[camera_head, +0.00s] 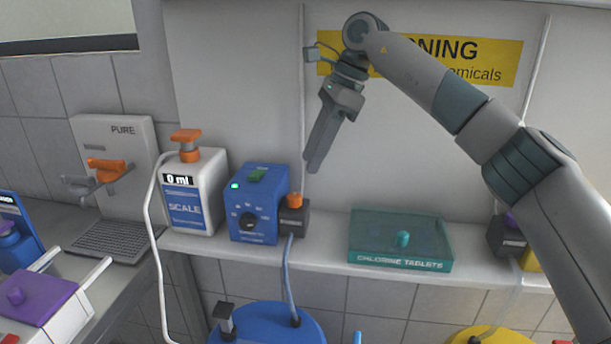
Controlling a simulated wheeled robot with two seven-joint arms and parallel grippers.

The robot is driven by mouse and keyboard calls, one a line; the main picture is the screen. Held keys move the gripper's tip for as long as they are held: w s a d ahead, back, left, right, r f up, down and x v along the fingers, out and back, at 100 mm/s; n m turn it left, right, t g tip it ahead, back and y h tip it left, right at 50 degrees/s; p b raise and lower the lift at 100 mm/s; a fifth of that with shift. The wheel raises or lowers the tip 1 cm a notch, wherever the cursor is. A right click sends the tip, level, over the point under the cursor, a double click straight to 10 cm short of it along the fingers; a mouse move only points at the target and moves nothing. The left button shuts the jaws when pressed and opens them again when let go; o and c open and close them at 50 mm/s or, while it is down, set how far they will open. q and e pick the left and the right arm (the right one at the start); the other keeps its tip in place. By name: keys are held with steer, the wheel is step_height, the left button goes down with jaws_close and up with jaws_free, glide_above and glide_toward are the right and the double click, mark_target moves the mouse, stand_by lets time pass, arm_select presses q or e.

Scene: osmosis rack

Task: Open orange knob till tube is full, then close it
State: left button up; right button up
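Several orange parts show. An orange knob (186,138) sits on the white scale container (207,190), whose display reads 0 ml. A white tube (151,230) runs from beside that knob down past the shelf edge. A small orange knob (294,200) tops a dark block (292,220) beside the blue box. An orange handle (107,169) is on the PURE dispenser (118,133). My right gripper (314,163) hangs in the air, pointing down, above and slightly right of the small knob, touching nothing visible. Its fingers overlap from this angle, hiding the gap. My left gripper is out of view.
A blue box (252,225) with a dial and green button stands between container and block. A teal chlorine tablets box (400,262) sits on the shelf at right. Blue (265,328) and yellow (490,336) barrels are below. A purple-lidded item (45,297) is at lower left.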

steer(key=shift+v, duration=1.7)
steer(key=shift+s+f, duration=0.1)
steer(key=shift+s, duration=0.05)
